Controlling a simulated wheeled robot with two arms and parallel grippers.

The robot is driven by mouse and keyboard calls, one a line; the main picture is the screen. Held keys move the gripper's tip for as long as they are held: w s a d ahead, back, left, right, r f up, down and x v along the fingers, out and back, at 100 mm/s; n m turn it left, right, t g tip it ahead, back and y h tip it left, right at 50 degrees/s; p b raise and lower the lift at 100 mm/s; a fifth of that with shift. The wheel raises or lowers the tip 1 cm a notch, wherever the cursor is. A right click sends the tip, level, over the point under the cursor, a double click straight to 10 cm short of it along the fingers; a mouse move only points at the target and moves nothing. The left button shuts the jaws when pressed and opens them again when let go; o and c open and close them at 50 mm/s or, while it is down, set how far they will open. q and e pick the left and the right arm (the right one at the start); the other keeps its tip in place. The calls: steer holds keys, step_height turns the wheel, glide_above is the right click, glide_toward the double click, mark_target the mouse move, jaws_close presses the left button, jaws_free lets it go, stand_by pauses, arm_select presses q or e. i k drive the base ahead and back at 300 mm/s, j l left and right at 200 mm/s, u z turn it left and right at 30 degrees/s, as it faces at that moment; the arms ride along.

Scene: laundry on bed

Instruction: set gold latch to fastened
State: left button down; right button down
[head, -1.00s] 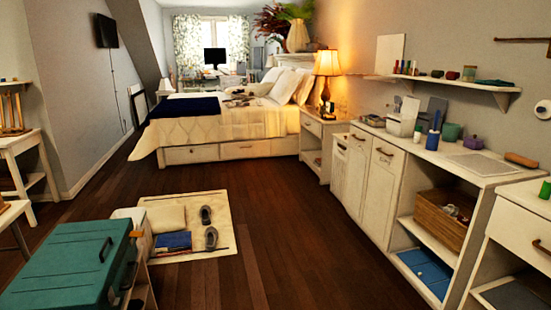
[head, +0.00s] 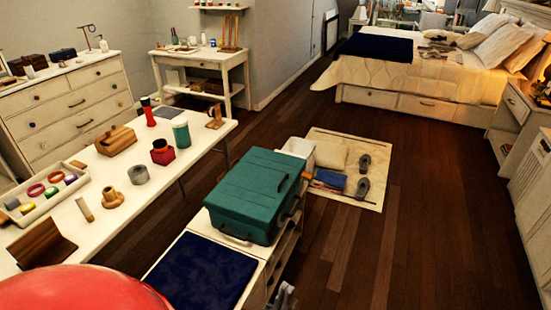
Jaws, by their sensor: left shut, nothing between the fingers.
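I cannot make out a gold latch at this size. A teal case (head: 255,190) with a dark handle on its right side sits on a low white cabinet (head: 208,234), its lid down. Small fittings on the case's right side are too small to tell apart. My left gripper (head: 284,296) shows as a small grey shape at the bottom edge, in front of the cabinet's open shelf side, below and apart from the case. It is shut and empty, and most of it is cut off by the frame. My right gripper is not in view.
A dark blue pad (head: 204,272) lies on the cabinet's near part. A long white table (head: 140,205) with cups, a tray and small wooden items stands to the left. A cream mat (head: 368,199) with shoes lies beyond the case. The dark wood floor (head: 430,230) at right is clear.

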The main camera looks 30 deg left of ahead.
mark_target(306, 174)
steer(key=u, duration=1.1)
steer(key=i+l+u, duration=0.1)
steer(key=i+l, duration=0.35)
steer(key=i+l+u, duration=0.1)
steer(key=i+l, duration=0.35)
steer(key=l, duration=0.15)
steer(key=i+l, duration=0.4)
steer(key=l, duration=0.15)
steer(key=i+l+u, duration=0.15)
steer(key=i+l, duration=0.3)
steer(key=l, duration=0.1)
